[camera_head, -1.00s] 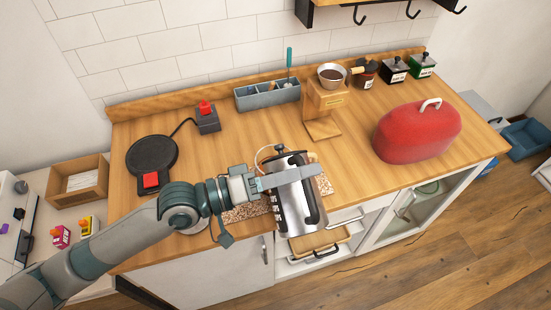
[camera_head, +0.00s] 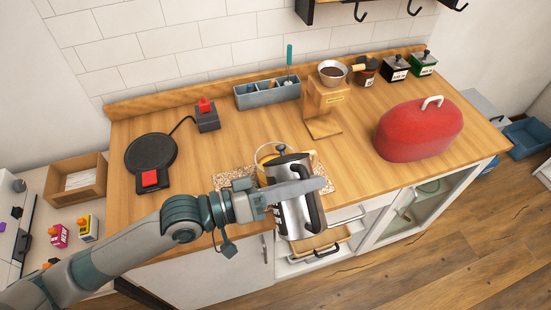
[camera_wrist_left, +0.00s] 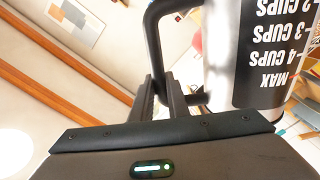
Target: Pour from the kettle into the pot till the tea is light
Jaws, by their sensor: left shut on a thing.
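The kettle (camera_head: 293,217) is a steel one with a black handle and lid. It is over the counter's front edge in the head view. My left gripper (camera_head: 298,189) is shut on its black handle; the wrist view also shows the handle (camera_wrist_left: 157,45) between the fingers and cup marks on the kettle (camera_wrist_left: 265,60). The pot (camera_head: 265,153), clear with an amber tint, stands just behind the kettle on a speckled mat (camera_head: 229,179). The kettle and gripper hide most of the pot, so the tea's shade and any stream cannot be made out. My right gripper is not in view.
A black hot plate (camera_head: 151,152) with a red switch is at left. A grey caddy (camera_head: 268,95), a wooden dripper stand (camera_head: 325,100) and several canisters stand behind. A red bread bin (camera_head: 418,132) is at right. A drawer (camera_head: 322,243) is open below the kettle.

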